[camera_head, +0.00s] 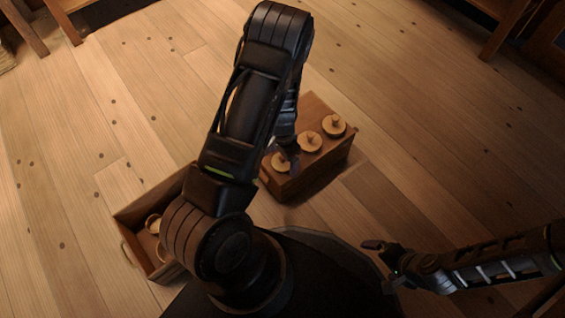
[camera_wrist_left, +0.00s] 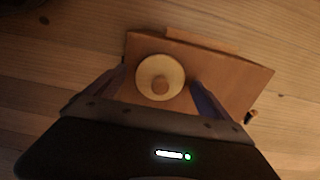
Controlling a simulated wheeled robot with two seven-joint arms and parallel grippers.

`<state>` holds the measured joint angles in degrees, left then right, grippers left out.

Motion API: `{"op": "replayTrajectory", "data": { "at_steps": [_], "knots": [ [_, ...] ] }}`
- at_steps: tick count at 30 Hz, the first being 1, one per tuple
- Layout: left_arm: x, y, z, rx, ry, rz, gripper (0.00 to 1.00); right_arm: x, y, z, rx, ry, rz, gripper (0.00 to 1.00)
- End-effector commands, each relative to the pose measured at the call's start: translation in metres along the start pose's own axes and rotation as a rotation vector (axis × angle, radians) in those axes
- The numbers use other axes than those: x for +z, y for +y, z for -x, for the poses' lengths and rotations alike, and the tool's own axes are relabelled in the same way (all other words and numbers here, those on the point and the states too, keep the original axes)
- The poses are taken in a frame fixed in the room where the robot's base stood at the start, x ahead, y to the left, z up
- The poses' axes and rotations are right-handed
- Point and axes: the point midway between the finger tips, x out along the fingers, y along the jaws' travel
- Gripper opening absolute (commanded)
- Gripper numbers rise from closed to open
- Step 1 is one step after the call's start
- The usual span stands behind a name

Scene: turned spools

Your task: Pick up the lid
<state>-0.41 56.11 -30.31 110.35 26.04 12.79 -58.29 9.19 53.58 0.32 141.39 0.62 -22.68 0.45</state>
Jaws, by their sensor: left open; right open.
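Three round pale wooden lids with knobs stand in a row on a brown wooden box: a near lid (camera_head: 281,162), a middle lid (camera_head: 309,142) and a far lid (camera_head: 333,124). My left gripper (camera_wrist_left: 157,78) is open, pointing down over the box (camera_wrist_left: 232,78). In the left wrist view one lid (camera_wrist_left: 147,70) with its knob lies between the fingers, which look apart from the knob. In the head view my left arm partly hides this gripper, near the near lid. My right gripper (camera_head: 378,247) is open and empty at lower right, away from the box.
An open wooden crate (camera_head: 128,216) holding pale ring-shaped pieces (camera_head: 153,223) stands on the floor at left, partly hidden by my left arm. The plank floor (camera_head: 420,110) around the box is largely clear. Wooden furniture legs (camera_head: 503,30) show at the top edge.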

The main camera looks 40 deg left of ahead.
Motion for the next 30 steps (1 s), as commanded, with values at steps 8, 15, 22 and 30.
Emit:
{"op": "replayTrajectory", "data": {
  "at_steps": [8, 15, 22, 30],
  "knots": [
    [0.0000, 0.0000, 0.0011, 0.000, 0.000, 0.000, 0.93, -0.0003, -0.0004, 0.0009, 0.000, 0.001, 0.000, 1.00],
    [0.0001, 0.0001, 0.0011, 0.000, 0.000, 0.000, 0.93, -0.0004, -0.0004, 0.0009, 0.000, 0.001, 0.000, 1.00],
    [0.0001, 0.0001, 0.0011, 0.000, 0.000, 0.000, 0.74, -0.0004, -0.0003, 0.0009, 0.000, 0.001, 0.000, 1.00],
    [0.0001, 0.0000, 0.0011, 0.000, 0.000, 0.000, 0.52, -0.0004, -0.0003, 0.0009, 0.000, 0.001, 0.000, 1.00]
  ]
}}
